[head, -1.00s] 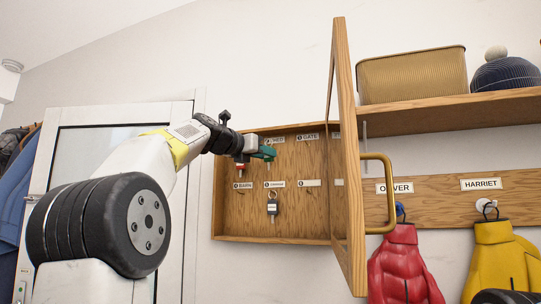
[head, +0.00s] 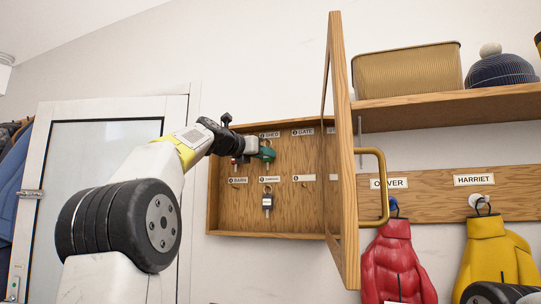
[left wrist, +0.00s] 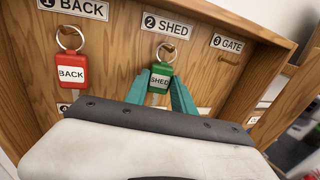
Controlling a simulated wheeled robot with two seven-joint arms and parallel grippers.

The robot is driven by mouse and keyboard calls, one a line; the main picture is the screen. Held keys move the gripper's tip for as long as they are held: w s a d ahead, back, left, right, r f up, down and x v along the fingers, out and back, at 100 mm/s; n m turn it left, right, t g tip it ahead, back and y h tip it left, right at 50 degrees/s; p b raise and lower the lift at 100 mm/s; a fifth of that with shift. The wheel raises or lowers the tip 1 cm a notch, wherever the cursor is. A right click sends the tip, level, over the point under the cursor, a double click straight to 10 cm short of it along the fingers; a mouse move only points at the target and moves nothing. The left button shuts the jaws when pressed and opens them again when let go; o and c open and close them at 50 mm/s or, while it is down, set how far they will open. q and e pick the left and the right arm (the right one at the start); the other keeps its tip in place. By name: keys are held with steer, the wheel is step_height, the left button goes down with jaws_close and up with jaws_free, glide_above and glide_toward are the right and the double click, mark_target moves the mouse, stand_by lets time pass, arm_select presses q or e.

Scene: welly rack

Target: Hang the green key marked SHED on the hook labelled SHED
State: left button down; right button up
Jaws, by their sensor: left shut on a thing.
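The green key tag marked SHED (left wrist: 159,83) is between the teal fingertips of my left gripper (left wrist: 160,92), which is shut on it. Its metal ring (left wrist: 166,52) stands above the tag, just under the SHED label (left wrist: 167,25), at the hook's place. I cannot tell whether the ring is around the hook or only in front of it. In the head view my left gripper (head: 266,153) is inside the open key cabinet (head: 226,213), below the SHED label (head: 269,135). My right gripper is not in view.
A red BACK key (left wrist: 72,74) hangs just left of the green key. A dark key (head: 267,203) hangs in the lower row. The GATE place (left wrist: 228,43) is on the right. The open cabinet door (head: 342,150) with its brass handle (head: 384,190) juts out on the right.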

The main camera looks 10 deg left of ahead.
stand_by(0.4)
arm_select(q)
steer(key=c, duration=1)
jaws_free()
steer(key=v, duration=0.8)
steer(key=s+d+f+m+g+y, duration=0.1)
steer(key=s+f+m+g+y, duration=0.1)
steer(key=s+f+m, duration=0.8)
steer(key=s+d+f+m+g+y, duration=0.1)
steer(key=s+f+m+g, duration=0.3)
steer(key=s+f+m, duration=0.6)
steer(key=s+d+f+m+g+y, duration=0.1)
steer(key=s+f+m+g, duration=0.3)
steer(key=f, duration=2.4)
steer(key=s+m+y, duration=0.1)
steer(key=s+m, duration=0.5)
steer(key=m, duration=0.1)
steer(key=shift+s+d+f+y, duration=0.2)
steer(key=shift+s+f+y, duration=0.05)
steer(key=shift+s+y, duration=0.1)
